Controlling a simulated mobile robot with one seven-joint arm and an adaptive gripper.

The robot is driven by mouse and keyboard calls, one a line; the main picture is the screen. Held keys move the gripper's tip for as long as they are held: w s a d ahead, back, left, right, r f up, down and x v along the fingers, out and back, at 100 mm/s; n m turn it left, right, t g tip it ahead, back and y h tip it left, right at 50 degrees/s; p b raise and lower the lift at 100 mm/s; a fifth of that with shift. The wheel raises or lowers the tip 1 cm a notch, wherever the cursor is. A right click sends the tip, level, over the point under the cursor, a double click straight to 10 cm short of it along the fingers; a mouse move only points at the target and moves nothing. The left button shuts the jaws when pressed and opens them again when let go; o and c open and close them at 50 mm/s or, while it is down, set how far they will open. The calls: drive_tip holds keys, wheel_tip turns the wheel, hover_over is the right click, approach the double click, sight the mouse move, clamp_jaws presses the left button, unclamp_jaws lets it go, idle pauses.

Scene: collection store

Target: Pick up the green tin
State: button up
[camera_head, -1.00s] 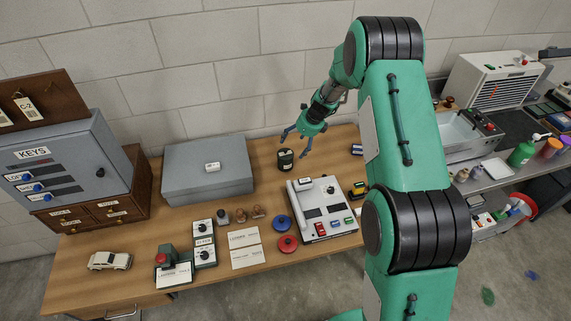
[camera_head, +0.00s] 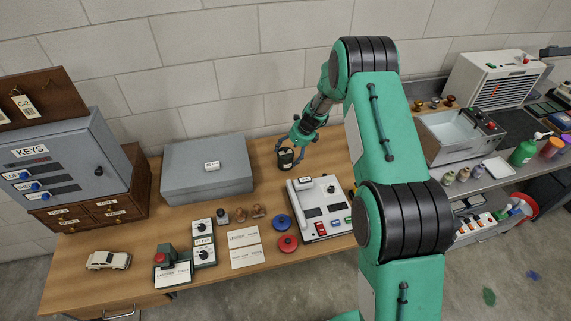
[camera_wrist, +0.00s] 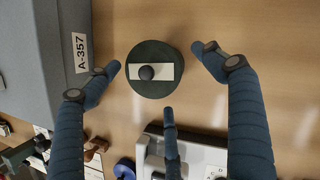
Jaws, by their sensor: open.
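The green tin (camera_head: 285,159) stands upright on the wooden table, right of the grey box, and looks very dark in the head view. In the wrist view the tin (camera_wrist: 153,54) is seen from above as a dark green round lid with a pale label and a black knob. My gripper (camera_head: 288,151) is just above and around the tin's top. In the wrist view its blue fingers (camera_wrist: 155,72) are spread, one left, one right and one below the tin, with gaps between them and the tin.
The grey box (camera_head: 207,170) labelled A-357 stands close on the left. A white device (camera_head: 318,228) with buttons lies in front. Red (camera_head: 287,243) and blue (camera_head: 281,222) discs and small stamps are nearby. Table behind the tin is clear.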

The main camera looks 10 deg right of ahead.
drive_tip(key=shift+w+f, duration=0.1)
drive_tip(key=shift+f, duration=0.05)
drive_tip(key=shift+b+x, duration=0.5)
drive_tip(key=shift+x, duration=2.1)
drive_tip(key=shift+a, duration=0.2)
drive_tip(key=c, duration=1.6)
drive_tip(key=shift+c, duration=1.3)
drive_tip(key=shift+r, duration=0.25)
drive_tip(key=shift+r+p, duration=0.85)
drive_tip(key=shift+r, duration=4.05)
drive_tip(key=shift+c, duration=0.2)
